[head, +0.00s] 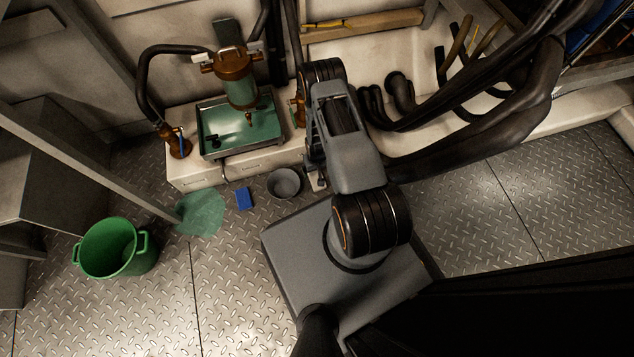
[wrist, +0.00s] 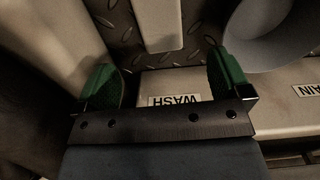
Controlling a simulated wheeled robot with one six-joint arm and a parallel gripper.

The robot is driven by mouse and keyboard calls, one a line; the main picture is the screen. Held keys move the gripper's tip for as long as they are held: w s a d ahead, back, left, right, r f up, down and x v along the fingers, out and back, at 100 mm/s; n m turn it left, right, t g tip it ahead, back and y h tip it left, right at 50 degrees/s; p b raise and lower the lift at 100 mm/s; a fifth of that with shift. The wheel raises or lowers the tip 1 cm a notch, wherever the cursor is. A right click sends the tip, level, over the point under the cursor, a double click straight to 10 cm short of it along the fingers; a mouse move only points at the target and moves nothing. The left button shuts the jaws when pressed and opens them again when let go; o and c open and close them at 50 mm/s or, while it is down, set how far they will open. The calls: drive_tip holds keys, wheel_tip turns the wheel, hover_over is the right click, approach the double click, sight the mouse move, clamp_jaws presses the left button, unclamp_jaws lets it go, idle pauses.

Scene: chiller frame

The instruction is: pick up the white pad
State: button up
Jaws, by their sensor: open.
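A white pad (wrist: 156,22) lies on the tread-plate floor at the top middle of the wrist view, running out of the frame. In the head view, a small pale piece that looks like it (head: 313,183) shows beside my arm, mostly covered. My gripper (wrist: 164,78) is open, with its two green-padded fingers well apart. The pad is in line with the gap, beyond the fingers in the picture. Nothing is held. A pale surface labelled WASH (wrist: 175,84) shows between the fingers; it looks like part of the white ledge. In the head view, my arm hides the gripper.
A grey bowl (head: 284,183) stands on the floor close to the pad; it also shows in the wrist view (wrist: 268,38). The white ledge (head: 195,180) carries a green tray (head: 205,130). A blue block (head: 244,199), green cloth (head: 201,213) and green bucket (head: 117,249) are to the left.

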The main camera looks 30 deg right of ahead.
wheel_tip(320, 180, down, 10)
drive_tip(key=b, duration=0.5)
drive_tip(key=shift+r, duration=0.1)
drive_tip(key=c, duration=1)
